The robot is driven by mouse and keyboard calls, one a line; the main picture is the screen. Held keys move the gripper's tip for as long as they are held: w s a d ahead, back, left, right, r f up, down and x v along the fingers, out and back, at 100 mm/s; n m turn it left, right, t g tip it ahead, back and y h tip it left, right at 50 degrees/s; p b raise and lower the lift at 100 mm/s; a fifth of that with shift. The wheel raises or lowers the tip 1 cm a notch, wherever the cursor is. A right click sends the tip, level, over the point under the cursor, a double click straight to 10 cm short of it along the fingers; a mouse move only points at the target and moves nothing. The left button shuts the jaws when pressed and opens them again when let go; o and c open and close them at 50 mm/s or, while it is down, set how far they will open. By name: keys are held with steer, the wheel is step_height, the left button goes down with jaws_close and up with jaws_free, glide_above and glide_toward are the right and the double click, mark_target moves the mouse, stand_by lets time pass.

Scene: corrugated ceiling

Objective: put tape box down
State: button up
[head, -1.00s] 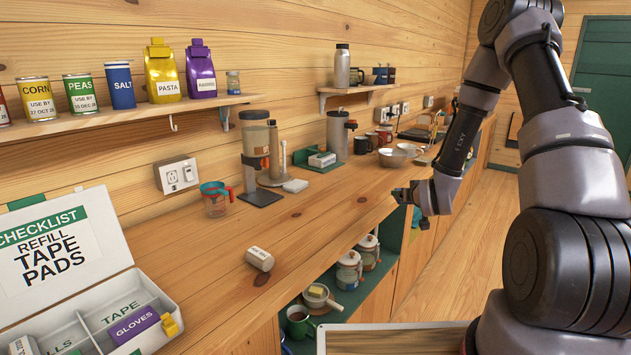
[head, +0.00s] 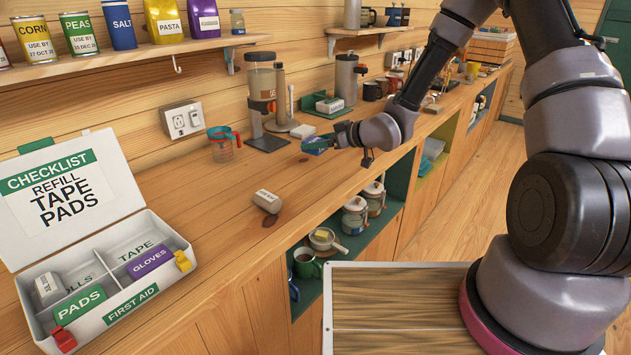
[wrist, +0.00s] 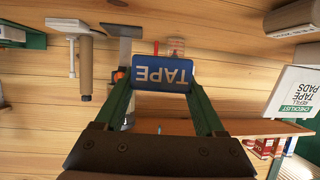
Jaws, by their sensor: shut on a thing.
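My gripper (head: 324,144) is shut on the blue tape box (wrist: 162,73). The word TAPE on it reads upside down in the wrist view, with a green finger on each side. In the head view, the tape box (head: 313,148) is small and partly hidden by the gripper, over the wooden counter in front of the blender-like dispenser. The open white first aid box (head: 152,298) stands at the lower left. Its compartment marked TAPE (head: 135,249) looks empty. Its lid reads CHECKLIST, REFILL TAPE PADS.
A small white labelled container (head: 267,201) lies on the counter (head: 225,225) between my gripper and the first aid box. A measuring cup (head: 221,145) and dispenser (head: 262,95) stand near the wall. A shelf (head: 130,60) with cans and bags hangs above.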

mark_target(316, 181)
steer(key=shift+f, duration=4.8)
steer(key=shift+f, duration=0.2)
steer(key=o, duration=1.3)
